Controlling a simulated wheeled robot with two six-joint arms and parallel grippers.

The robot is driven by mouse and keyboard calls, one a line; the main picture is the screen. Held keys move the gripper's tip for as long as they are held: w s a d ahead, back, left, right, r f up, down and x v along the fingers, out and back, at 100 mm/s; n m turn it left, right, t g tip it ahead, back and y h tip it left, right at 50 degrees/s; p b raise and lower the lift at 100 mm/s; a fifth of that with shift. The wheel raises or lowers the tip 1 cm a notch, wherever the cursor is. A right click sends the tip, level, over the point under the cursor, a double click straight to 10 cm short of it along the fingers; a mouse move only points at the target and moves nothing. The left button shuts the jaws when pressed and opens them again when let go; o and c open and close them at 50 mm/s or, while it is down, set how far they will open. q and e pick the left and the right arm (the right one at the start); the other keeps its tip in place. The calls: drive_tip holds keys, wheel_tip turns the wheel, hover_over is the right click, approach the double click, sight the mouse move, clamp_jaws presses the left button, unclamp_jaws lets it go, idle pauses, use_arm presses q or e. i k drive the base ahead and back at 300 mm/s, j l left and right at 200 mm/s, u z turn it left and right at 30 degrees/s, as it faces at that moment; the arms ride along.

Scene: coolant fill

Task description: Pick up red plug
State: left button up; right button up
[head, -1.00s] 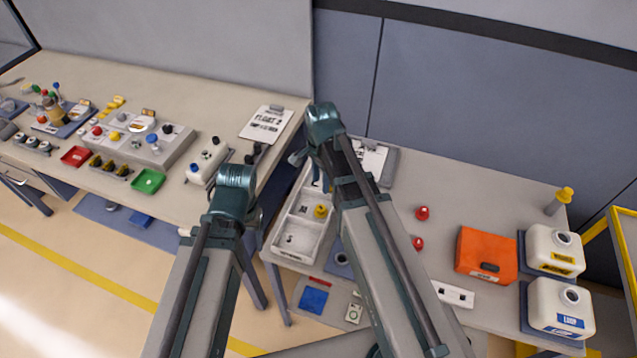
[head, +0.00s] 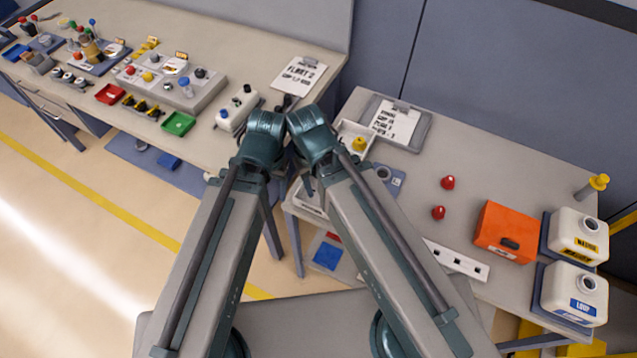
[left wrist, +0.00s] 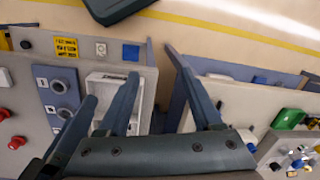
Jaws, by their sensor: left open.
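Two red plugs stand apart on the right-hand table, a far one (head: 448,182) and a nearer one (head: 438,213). In the left wrist view two red pieces, one at the left edge (left wrist: 17,142) and one above it (left wrist: 4,113), look like these plugs. My left gripper (left wrist: 152,68) is open and empty. Its fingers point over the white tray and the gap between the tables, well to one side of the red plugs. In the head view its fingers are mostly hidden by my arms. My right gripper's fingers cannot be made out.
A white tray (left wrist: 108,82) lies near the right-hand table's edge. A yellow plug (head: 359,144), a clipboard (head: 397,122), an orange case (head: 505,232), a white strip (head: 458,261) and two white jugs (head: 578,237) (head: 573,291) surround the plugs. The table around the plugs is clear.

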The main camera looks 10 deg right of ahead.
sight(438, 213)
drive_tip(key=z, duration=1.6)
